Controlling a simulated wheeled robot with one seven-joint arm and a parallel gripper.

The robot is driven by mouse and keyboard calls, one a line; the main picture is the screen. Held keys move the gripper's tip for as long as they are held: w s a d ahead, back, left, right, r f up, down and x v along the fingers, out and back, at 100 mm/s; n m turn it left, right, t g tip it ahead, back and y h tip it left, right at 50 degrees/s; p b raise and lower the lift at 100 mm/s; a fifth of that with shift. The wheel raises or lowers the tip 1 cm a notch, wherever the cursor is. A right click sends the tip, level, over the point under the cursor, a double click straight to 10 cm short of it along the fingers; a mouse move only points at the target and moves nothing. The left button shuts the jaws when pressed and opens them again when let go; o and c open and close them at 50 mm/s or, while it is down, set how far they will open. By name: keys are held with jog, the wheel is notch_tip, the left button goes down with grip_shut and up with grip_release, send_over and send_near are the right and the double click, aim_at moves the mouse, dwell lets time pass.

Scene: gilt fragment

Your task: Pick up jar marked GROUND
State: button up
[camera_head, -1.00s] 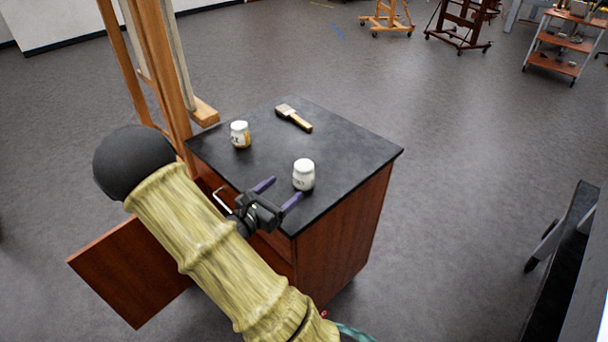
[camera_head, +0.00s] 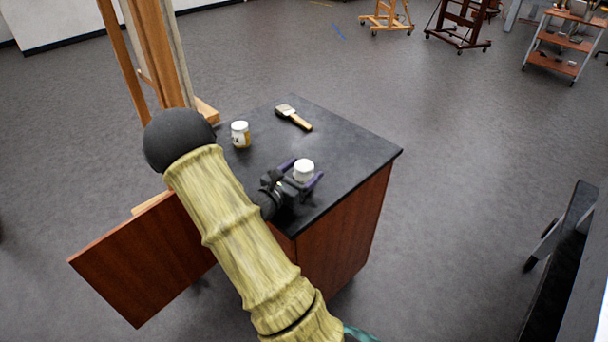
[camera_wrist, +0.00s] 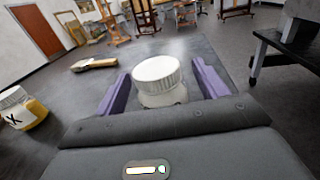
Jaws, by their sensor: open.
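A white jar (camera_head: 303,170) stands upright near the front of the black cabinet top (camera_head: 345,150). It also shows in the wrist view (camera_wrist: 158,82), between the two purple fingers. My gripper (camera_head: 303,178) is open around this jar, with a finger on each side and a small gap visible in the wrist view. The jar's label cannot be read now. A second jar (camera_head: 240,135) with a white lid and yellowish lower part stands farther back left. In the wrist view this second jar (camera_wrist: 20,108) shows a dark mark like an X.
A wide brush (camera_head: 294,118) lies at the back of the cabinet top. A wooden easel (camera_head: 160,60) stands at the left behind the cabinet. A reddish cabinet door (camera_head: 140,260) hangs open at the left front. The right part of the top is clear.

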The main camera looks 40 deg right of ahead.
aim_at(309, 161)
jog(key=x, duration=0.3)
jog(key=shift+w+d+r, duration=0.1)
jog(key=shift+w+d, duration=0.05)
jog(key=shift+d, duration=0.1)
jog(key=c, duration=1.2)
jog(key=shift+o, duration=0.2)
jog(key=shift+r, duration=0.1)
notch_tip(309, 161, up, 10)
jog(key=shift+f+p, duration=0.1)
jog(key=shift+p, duration=0.35)
